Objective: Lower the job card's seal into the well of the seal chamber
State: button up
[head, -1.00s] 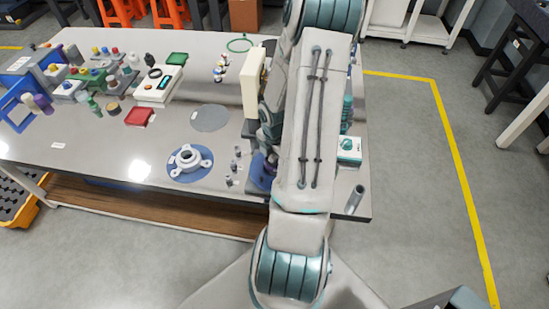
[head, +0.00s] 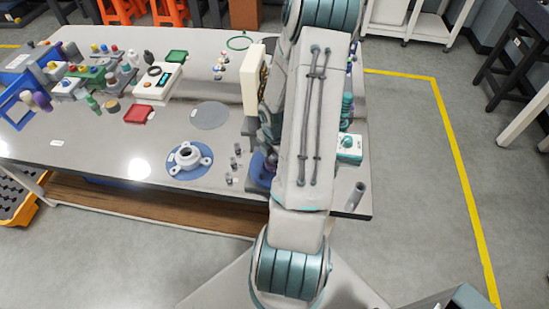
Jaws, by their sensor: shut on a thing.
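A pale round flanged housing (head: 188,158) with three lugs and a central opening sits on a blue disc (head: 176,172) near the table's front edge. It looks like the seal chamber; its opening seems empty. My pale forearm (head: 303,130) reaches forward over the table to its right. My gripper and whatever it holds are hidden behind the forearm. A dark purplish thing (head: 270,160) shows in part at the forearm's left edge, above a second blue surface (head: 258,178); I cannot tell what it is. I cannot make out the job card.
Several small grey parts (head: 236,163) stand between the housing and my arm. A grey round mat (head: 210,116), a red tray (head: 138,113) and a white instrument (head: 157,84) lie farther back. A teal-and-white device (head: 349,148) and a grey cylinder (head: 356,195) stand right of my arm.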

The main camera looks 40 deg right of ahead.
jog(key=shift+f, duration=0.35)
jog(key=o, duration=1.2)
jog(key=shift+r+p, duration=2.35)
jog(key=shift+r, duration=0.2)
